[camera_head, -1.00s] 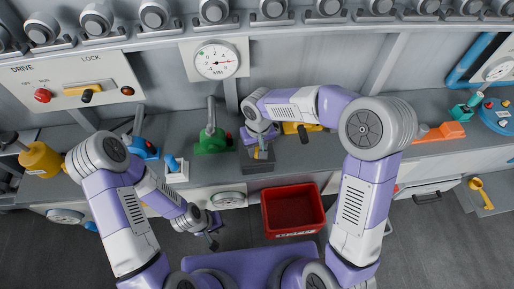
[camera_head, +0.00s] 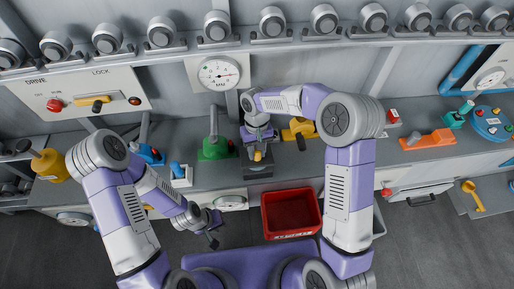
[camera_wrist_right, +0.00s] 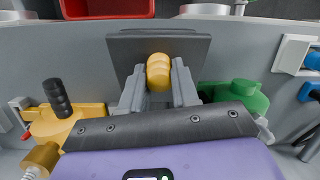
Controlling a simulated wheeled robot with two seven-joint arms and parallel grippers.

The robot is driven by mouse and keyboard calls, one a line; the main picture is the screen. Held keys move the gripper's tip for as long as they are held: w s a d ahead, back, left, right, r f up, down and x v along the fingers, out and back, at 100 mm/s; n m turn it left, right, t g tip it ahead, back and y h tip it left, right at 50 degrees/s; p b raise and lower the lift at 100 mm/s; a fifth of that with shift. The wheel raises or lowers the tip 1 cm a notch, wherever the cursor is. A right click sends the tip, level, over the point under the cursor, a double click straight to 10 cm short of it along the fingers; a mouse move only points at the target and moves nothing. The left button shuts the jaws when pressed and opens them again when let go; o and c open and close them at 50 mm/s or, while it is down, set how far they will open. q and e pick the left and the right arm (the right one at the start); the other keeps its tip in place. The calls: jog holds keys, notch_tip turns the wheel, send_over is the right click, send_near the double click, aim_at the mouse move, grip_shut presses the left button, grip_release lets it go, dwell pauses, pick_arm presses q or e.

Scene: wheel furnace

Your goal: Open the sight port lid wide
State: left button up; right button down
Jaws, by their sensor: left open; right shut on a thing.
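The sight port lid looks to be the dark square plate (camera_head: 258,170) on the bench below my right gripper. It also shows in the right wrist view (camera_wrist_right: 138,46), with a brass-yellow knob (camera_wrist_right: 158,72) on its near face. My right gripper (camera_head: 257,153) is shut on this knob, one grey finger on each side. The lid's hinge and the opening are hidden, so I cannot tell its exact angle. My left gripper (camera_head: 213,237) is open and empty, low over the floor in front of the bench.
A green lever unit (camera_head: 215,148) stands left of the lid and a yellow unit with a black handle (camera_head: 299,130) right of it. A red bin (camera_head: 291,212) sits in front. Gauges and round knobs line the wall above.

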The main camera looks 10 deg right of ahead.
jog(key=w+r+g+p, duration=0.1)
jog(key=g+p, duration=0.1)
jog(key=p, duration=0.1)
jog(key=shift+w+r, duration=0.15)
jog(key=shift+w, duration=0.05)
jog(key=shift+w+r+g+p, duration=0.1)
jog(key=shift+w+g+p, duration=0.2)
jog(key=shift+g+p, duration=0.2)
jog(key=shift+w+r+g+p, duration=0.2)
jog(key=shift+w+g+p, duration=0.3)
jog(key=shift+g, duration=0.3)
jog(key=shift+w, duration=0.15)
jog(key=c, duration=0.8)
grip_release()
jog(key=shift+c, duration=0.2)
